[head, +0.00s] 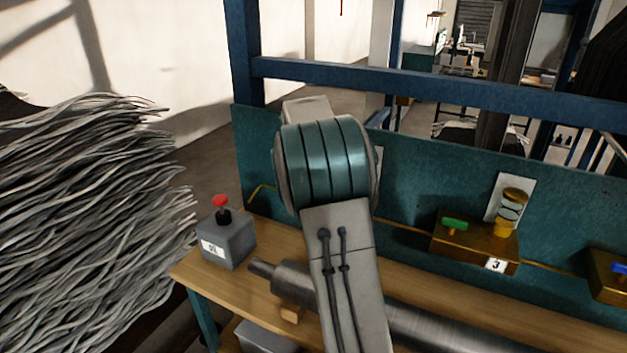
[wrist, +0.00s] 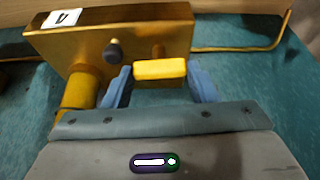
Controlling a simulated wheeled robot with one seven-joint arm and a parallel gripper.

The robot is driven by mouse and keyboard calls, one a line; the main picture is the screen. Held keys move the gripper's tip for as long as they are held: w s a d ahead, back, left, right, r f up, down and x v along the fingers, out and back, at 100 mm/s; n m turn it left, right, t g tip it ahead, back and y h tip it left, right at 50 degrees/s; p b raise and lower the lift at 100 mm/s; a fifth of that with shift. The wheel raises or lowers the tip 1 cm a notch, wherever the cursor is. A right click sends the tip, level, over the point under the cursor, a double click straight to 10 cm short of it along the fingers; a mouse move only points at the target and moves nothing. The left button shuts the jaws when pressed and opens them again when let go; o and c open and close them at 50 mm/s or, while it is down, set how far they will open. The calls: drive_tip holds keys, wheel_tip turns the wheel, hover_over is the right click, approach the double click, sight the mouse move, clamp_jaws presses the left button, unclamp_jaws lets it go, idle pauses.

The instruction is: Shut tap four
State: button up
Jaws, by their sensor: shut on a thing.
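In the wrist view, tap four is a brass block (wrist: 140,35) marked with an upside-down "4" label (wrist: 62,18). Its yellow handle (wrist: 160,69) lies crosswise on a short stem, between the blue fingers of my gripper (wrist: 159,76). The fingers are shut on the handle's two ends. A dark round knob (wrist: 114,50) and a yellow cylinder (wrist: 80,88) are on the left of the block. In the head view my arm hides my gripper and tap four.
In the head view, tap three (head: 466,240) with a green handle stands right of my arm on the teal panel (head: 410,160). A grey box with a red button (head: 228,241) and a metal roller (head: 430,328) are on the wooden bench (head: 200,271). Grey strands (head: 90,220) heap at left.

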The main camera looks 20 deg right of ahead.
drive_tip(key=o, duration=1)
drive_tip(key=b+v, duration=0.1)
drive_tip(key=v, duration=1.3)
drive_tip(key=shift+s, duration=0.1)
drive_tip(key=s+a+f+n+y, duration=0.1)
drive_tip(key=s+a+f+n, duration=0.2)
drive_tip(key=s, duration=0.7)
drive_tip(key=s+a+f+n+y, duration=0.1)
drive_tip(key=s+a+f+n, duration=0.2)
drive_tip(key=s+a+f, duration=0.3)
drive_tip(key=s+a+f+n+y, duration=0.1)
drive_tip(key=s+a+f+n, duration=0.2)
drive_tip(key=s, duration=1.2)
drive_tip(key=shift+a+f+n, duration=0.2)
drive_tip(key=shift+a+f, duration=0.45)
drive_tip(key=shift+f, duration=0.2)
drive_tip(key=shift+a+f+n, duration=0.2)
drive_tip(key=shift+a+f, duration=0.5)
drive_tip(key=shift+f, duration=0.1)
